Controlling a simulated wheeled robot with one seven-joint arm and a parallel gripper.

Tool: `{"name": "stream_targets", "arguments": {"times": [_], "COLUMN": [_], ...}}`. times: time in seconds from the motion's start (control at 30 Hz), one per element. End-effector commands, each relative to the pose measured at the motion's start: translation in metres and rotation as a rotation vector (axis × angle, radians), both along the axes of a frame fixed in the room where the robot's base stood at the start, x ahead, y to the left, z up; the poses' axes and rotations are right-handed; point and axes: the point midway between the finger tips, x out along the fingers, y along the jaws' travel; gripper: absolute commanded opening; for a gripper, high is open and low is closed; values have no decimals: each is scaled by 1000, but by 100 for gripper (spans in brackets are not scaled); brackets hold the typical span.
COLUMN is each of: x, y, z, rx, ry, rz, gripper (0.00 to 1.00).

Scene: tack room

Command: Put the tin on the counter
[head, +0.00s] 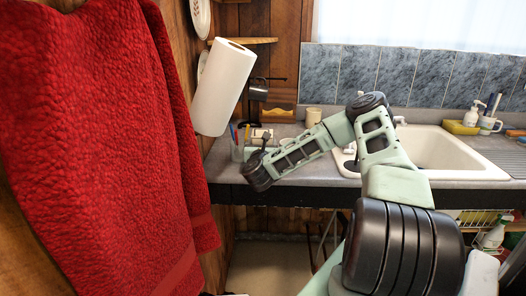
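The counter (330,172) is a grey worktop with a dark front edge, running under the window behind my arm. My arm reaches over it, and its dark end with my gripper (256,168) is at the counter's front left edge. The fingers cannot be made out, so I cannot tell whether they are open or hold anything. I cannot identify a tin for certain. A small beige cylinder (313,117) stands at the back of the counter, behind my forearm.
A white sink (440,150) is set into the counter at right. A red towel (95,140) hangs close at left. A pen holder (238,146) and a yellow sponge (461,127) stand on the counter.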

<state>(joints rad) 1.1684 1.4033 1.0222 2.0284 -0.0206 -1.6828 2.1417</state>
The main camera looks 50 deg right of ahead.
Motion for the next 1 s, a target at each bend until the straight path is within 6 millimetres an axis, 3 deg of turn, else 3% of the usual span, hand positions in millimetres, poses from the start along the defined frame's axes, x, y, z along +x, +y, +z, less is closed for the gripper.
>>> {"name": "stream_targets", "arguments": {"times": [0.17,0.4,0.77,0.8,1.0], "x": [1,0,0,0,0], "y": [0,0,0,0,0], "z": [-9,-38,-43,-44,-43], "rx": [-2,-2,-3,-2,-1], "ry": [-2,-2,-4,-1,0], "rz": [0,0,0,0,0], "gripper": [24,24,24,76,76]}}
